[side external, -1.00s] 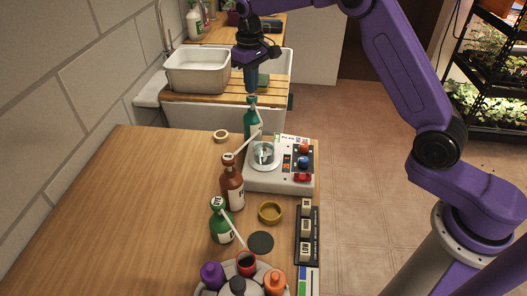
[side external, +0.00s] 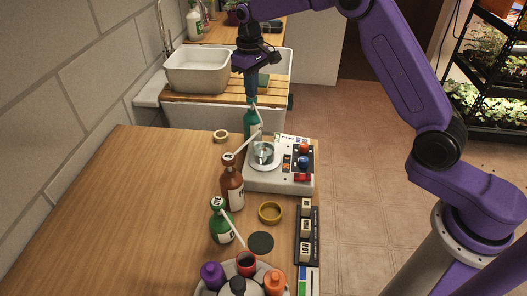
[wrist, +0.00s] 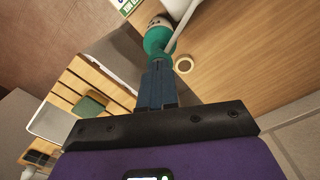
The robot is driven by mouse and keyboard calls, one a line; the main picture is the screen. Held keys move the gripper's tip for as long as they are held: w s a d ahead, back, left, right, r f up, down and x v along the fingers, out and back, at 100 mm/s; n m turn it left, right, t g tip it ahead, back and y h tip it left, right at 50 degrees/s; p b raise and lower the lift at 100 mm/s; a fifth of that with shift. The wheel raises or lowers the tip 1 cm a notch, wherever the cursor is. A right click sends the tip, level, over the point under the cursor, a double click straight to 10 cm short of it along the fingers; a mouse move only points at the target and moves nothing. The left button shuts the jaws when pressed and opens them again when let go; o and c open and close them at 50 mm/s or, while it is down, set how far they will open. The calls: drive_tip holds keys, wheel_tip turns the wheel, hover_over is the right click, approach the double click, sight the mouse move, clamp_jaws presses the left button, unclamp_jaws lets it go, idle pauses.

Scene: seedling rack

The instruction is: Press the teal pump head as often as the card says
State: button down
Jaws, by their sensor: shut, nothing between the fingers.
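The teal pump bottle (side external: 252,124) stands upright at the far end of the wooden table, beside the white device. My gripper (side external: 252,95) is shut and empty, pointing down right above the teal pump head (side external: 252,102). The fingertips appear to touch the head's top, and I cannot tell how far it is pressed. In the wrist view the shut fingers (wrist: 158,72) reach to the teal head (wrist: 159,41) and hide part of it. A small printed card (side external: 292,139) lies at the device's back edge; its text is too small to read.
A brown pump bottle (side external: 232,187) and a green pump bottle (side external: 221,224) stand nearer. The white device (side external: 262,183) carries a glass dish and coloured knobs. A tape ring (side external: 221,136), a brass ring (side external: 270,213) and a black block rack (side external: 306,246) lie around. The table's left side is clear.

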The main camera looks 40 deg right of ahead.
drive_tip(key=shift+f, duration=0.85)
drive_tip(key=shift+r, duration=1.55)
drive_tip(key=shift+f, duration=0.15)
drive_tip(key=shift+f, duration=1.4)
drive_tip(key=shift+r, duration=1.55)
